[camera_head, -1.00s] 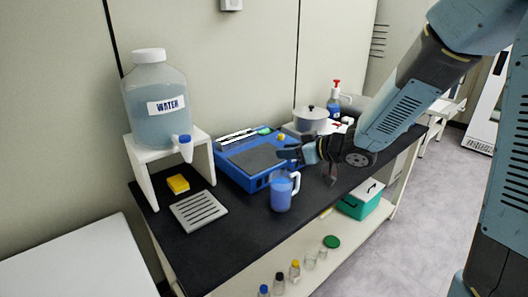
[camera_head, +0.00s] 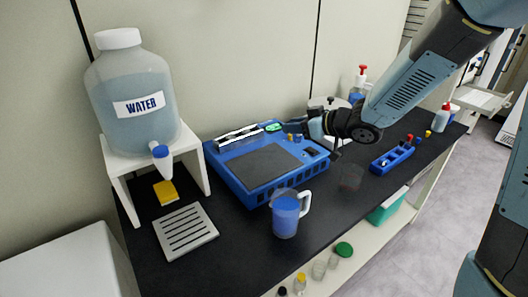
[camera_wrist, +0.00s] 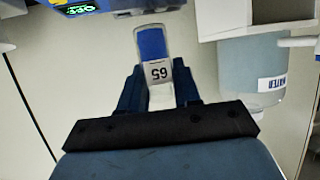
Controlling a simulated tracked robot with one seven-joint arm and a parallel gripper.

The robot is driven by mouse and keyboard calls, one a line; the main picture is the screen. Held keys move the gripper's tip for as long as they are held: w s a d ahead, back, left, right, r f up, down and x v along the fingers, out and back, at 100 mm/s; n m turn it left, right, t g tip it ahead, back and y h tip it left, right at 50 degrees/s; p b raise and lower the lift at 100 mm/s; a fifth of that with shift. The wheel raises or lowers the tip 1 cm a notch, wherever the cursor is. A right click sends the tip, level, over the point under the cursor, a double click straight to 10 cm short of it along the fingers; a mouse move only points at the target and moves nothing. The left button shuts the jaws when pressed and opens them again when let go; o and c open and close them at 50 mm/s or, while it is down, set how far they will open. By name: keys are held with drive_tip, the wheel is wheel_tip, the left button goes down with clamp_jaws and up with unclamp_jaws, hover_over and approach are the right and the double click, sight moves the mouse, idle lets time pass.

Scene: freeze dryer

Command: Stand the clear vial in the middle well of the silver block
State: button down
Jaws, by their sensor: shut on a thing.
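My gripper (camera_head: 325,134) is above the back counter, by the right end of the blue machine. In the wrist view, my gripper (camera_wrist: 160,100) is shut on a small vial-like thing (camera_wrist: 153,45) with a pale body, a blue far end and a label whose characters look like 65. In the head view the held thing is too small to make out. I cannot pick out a silver block with wells in either view.
The blue machine (camera_head: 222,180) has a grey top plate. A jug of blue liquid (camera_head: 285,217) stands before it. A blue rack (camera_head: 383,164) is at right. A water tank (camera_head: 130,85) stands left, above a slotted plate (camera_head: 205,231).

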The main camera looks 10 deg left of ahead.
drive_tip(key=w+a+f, duration=0.1)
drive_tip(key=a+f, duration=0.1)
drive_tip(key=a, duration=0.1)
drive_tip(key=a+f, duration=0.3)
drive_tip(key=w+a+f, duration=0.1)
drive_tip(key=a+f, duration=0.1)
drive_tip(key=a, duration=0.1)
drive_tip(key=shift+w+a+f, duration=0.3)
drive_tip(key=shift+a, duration=0.1)
drive_tip(key=shift+w+a+f, duration=0.15)
drive_tip(key=shift+a+f, duration=0.4)
drive_tip(key=shift+f, duration=1.6)
drive_tip(key=shift+f, duration=0.1)
drive_tip(key=c, duration=0.8)
unclamp_jaws()
drive_tip(key=v, duration=1.2)
